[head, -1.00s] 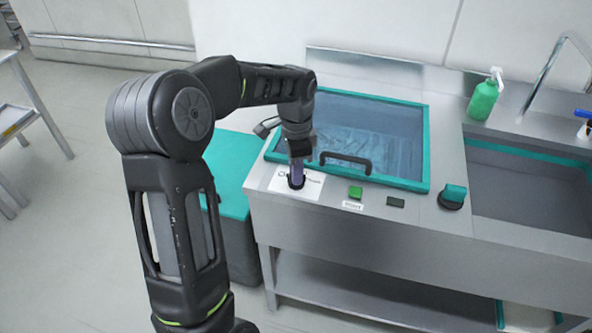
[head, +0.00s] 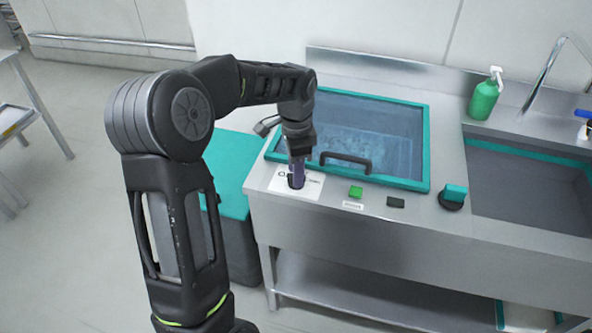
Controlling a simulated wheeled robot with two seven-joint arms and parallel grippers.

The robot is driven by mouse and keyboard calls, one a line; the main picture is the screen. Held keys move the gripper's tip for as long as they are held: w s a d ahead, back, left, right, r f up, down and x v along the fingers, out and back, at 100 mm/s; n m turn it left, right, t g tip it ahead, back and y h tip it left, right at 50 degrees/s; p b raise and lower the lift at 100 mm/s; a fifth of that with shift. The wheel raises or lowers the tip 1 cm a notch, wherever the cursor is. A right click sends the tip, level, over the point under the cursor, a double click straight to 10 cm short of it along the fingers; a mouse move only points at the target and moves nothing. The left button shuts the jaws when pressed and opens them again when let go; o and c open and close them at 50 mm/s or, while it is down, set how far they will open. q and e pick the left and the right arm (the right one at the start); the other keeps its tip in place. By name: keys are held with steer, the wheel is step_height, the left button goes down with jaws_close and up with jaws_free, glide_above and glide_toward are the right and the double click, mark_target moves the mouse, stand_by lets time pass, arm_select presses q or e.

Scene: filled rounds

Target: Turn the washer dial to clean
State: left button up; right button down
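The washer (head: 430,150) is a steel unit with a teal-framed glass lid (head: 365,121) that is shut. A white label plate (head: 311,190) lies on its front left corner. My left gripper (head: 297,178) points down onto this plate, fingertips at the dark washer dial (head: 296,183). Gripper and dial overlap, so the dial's pointer is hidden, and the gap between the fingers does not show. The small print on the plate is partly covered and too small to read surely. My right gripper is not in view.
A black lid handle (head: 346,161) is just right of the gripper. A green button (head: 355,192), a dark button (head: 396,202) and a teal knob (head: 453,196) sit along the front edge. A sink (head: 525,190) and green soap bottle (head: 484,98) are at the right.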

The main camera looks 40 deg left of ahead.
arm_select(q)
step_height(320, 180, up, 8)
steer(key=shift+f+b, duration=0.2)
steer(key=shift+b, duration=0.15)
stand_by(0.4)
